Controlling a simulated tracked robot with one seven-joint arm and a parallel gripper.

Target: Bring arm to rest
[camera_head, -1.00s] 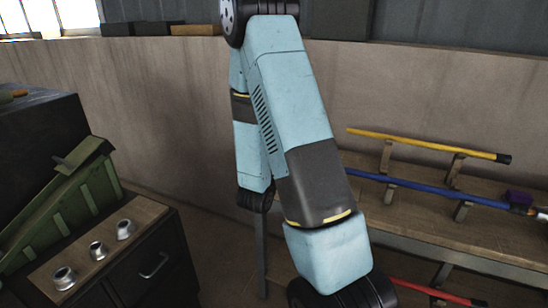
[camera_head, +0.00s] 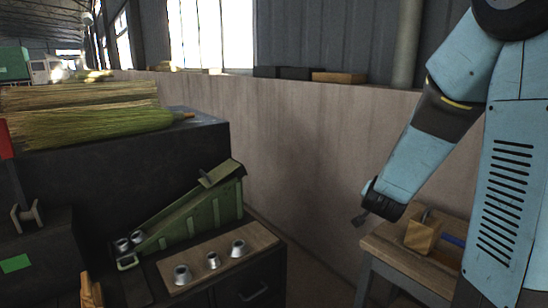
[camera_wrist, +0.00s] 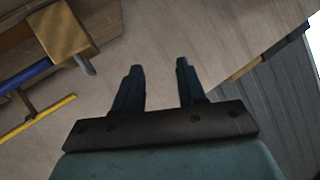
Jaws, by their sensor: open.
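My gripper (camera_wrist: 159,68) shows in the wrist view with its two dark fingers apart and nothing between them. Beyond the fingers is the bare pale wall. In the head view my light-blue arm is bent at the right side, with its forearm slanting down and left. A small dark end of my gripper (camera_head: 360,219) shows there near the wall, above and left of the wooden bench (camera_head: 398,262). Most of the gripper is hidden or too small to make out in the head view.
Broom bristles (camera_head: 90,118) lie on a dark cabinet at left. A green sloped feeder (camera_head: 195,218) stands beside a wooden board with metal ferrules (camera_head: 212,260). A wooden block (camera_head: 423,236) sits on the bench. In the wrist view a blue handle (camera_wrist: 25,76) and yellow handle (camera_wrist: 38,119) show at left.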

